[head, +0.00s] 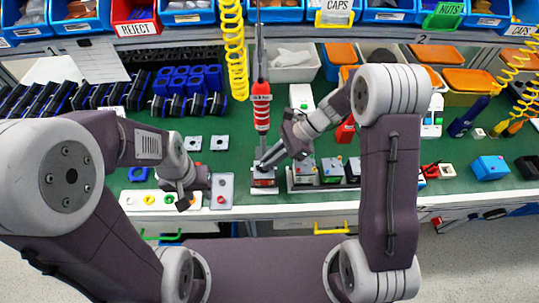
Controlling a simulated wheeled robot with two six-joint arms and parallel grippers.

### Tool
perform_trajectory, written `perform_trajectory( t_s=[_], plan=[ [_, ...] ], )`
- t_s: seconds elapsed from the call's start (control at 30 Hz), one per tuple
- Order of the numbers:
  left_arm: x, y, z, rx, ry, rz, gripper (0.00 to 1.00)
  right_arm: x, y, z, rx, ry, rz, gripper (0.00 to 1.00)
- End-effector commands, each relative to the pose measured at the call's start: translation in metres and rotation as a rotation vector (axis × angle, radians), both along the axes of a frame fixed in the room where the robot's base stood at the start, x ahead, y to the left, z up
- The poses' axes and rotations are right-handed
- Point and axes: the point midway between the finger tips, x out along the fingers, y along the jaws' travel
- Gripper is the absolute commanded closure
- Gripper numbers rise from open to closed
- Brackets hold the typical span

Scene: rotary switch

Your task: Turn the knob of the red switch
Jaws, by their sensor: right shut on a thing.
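My left gripper (184,201) hangs over the white button panel (150,201) on the left. Its finger gap is too small to make out.
A grey plate with a red button (221,198) lies between my grippers. A red hanging tool (261,106) is just behind the red switch. A blue box (489,167) sits farther right.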

Motion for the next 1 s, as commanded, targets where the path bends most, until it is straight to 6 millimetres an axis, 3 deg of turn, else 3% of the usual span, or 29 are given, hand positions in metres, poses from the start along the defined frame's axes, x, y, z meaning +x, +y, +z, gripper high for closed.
perform_trajectory(
  t_s=[0.03,0.33,0.7,1.0],
  plan=[
    [0.0,0.0,0.014,0.0,0.0,0.0,0.64,0.001,0.001,0.006,-0.001,0.003,0.042,1.0],
    [0.0,0.0,0.041,0.0,0.0,0.0,0.64,0.005,0.002,0.003,0.0,0.001,0.288,1.0],
    [0.0,0.0,0.053,0.0,0.0,0.0,0.64,0.007,0.004,0.001,0.0,0.001,0.485,1.0],
    [0.0,0.0,0.055,0.0,0.0,0.0,0.64,0.008,0.004,0.0,0.0,0.001,0.537,1.0]
  ],
)
